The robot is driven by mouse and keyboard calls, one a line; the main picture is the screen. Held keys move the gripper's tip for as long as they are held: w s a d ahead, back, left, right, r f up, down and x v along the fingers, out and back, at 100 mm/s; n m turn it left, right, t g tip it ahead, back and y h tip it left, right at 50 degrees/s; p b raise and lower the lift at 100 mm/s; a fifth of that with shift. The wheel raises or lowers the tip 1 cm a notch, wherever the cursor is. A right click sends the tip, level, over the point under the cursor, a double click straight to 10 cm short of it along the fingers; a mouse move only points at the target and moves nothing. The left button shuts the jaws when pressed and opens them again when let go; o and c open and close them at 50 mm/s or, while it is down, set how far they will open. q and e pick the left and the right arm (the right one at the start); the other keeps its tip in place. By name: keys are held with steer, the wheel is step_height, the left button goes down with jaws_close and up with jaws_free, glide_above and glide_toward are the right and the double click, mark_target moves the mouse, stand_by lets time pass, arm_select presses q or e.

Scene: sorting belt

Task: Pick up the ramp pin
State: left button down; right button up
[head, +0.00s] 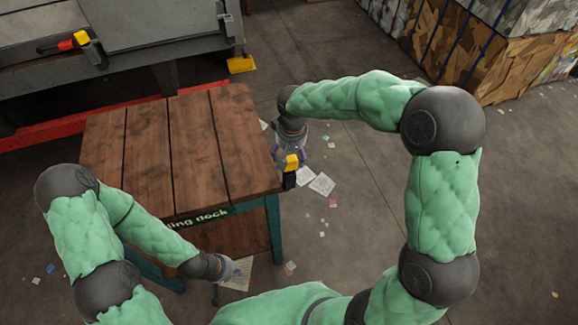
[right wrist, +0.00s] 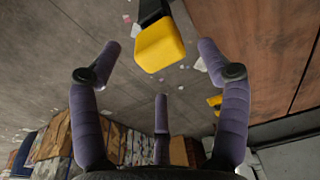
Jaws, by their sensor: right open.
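A yellow block with a black part, which looks like the ramp pin (head: 292,162), is at the right edge of the wooden bench. It also shows in the right wrist view (right wrist: 160,45), ahead of the open fingers. My right gripper (head: 291,152) is over it in the head view, partly hidden by my wrist. In the right wrist view my right gripper (right wrist: 160,75) has its purple fingers spread wide, with nothing held between them. My left gripper (head: 222,280) is low, near the bench's front edge, and its fingers are mostly hidden.
The wooden bench (head: 150,150) has a bare top. A grey machine (head: 150,35) with a red and yellow latch (head: 72,42) stands behind it. A yellow foot (head: 240,64) is on the floor. Baled cardboard (head: 520,65) is at the back right. Paper scraps (head: 321,184) litter the floor.

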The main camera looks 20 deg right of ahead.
mark_target(289, 159)
steer(key=shift+s+f, duration=0.15)
steer(key=shift+f, duration=0.1)
steer(key=f+b, duration=0.1)
steer(key=f, duration=0.3)
steer(key=shift+w+f, duration=0.2)
steer(key=shift+a+r, duration=0.1)
jaws_close()
steer(key=shift+r, duration=0.1)
